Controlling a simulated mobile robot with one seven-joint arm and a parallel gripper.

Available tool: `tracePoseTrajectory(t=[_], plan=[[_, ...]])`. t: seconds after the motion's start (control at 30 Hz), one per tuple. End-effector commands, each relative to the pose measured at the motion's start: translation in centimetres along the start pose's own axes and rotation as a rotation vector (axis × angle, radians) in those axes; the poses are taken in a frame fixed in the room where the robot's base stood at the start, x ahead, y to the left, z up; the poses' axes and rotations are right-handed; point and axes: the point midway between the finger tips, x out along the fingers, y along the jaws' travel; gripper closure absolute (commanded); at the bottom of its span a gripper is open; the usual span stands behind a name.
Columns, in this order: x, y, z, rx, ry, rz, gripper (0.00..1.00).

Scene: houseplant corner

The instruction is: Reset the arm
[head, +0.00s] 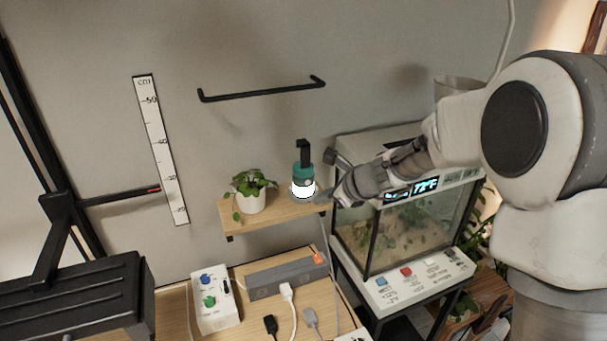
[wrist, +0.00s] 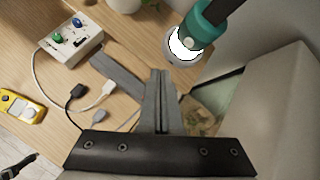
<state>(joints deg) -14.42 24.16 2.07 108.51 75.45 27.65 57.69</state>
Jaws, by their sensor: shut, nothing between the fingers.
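My arm (head: 440,135) reaches in from the right, in front of the upper part of a glass tank. My gripper (head: 328,197) is beside the right end of a small wall shelf, close to a teal and white lamp. In the wrist view my gripper (wrist: 158,74) points away from the camera with its two grey fingers together and nothing between them. The lamp (head: 303,174) hangs or stands over the shelf, its white end lit; I cannot tell how it is held. It also shows in the wrist view (wrist: 203,25), right of the fingers.
The wooden shelf (head: 270,217) carries a potted plant (head: 251,191). The glass tank (head: 400,230) stands below my forearm. A grey power strip (head: 287,276), a white box with knobs (head: 214,299) and cables lie on the table. A black bar (head: 262,92) is on the wall.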

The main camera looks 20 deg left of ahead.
Motion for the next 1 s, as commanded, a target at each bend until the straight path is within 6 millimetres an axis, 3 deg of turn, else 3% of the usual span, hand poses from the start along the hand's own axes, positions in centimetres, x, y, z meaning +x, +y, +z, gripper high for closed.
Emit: tracePoseTrajectory(t=[0.2,0.63,0.77,1.0], plan=[[-1.1,0.9,-0.9,-0.001,0.000,-0.001,1.00],[-2.1,1.0,-0.7,-0.039,0.000,-0.001,1.00],[-4.9,1.5,-0.3,-0.183,0.008,0.003,1.00],[-12.4,3.9,-0.7,-0.603,0.062,0.028,1.00]])
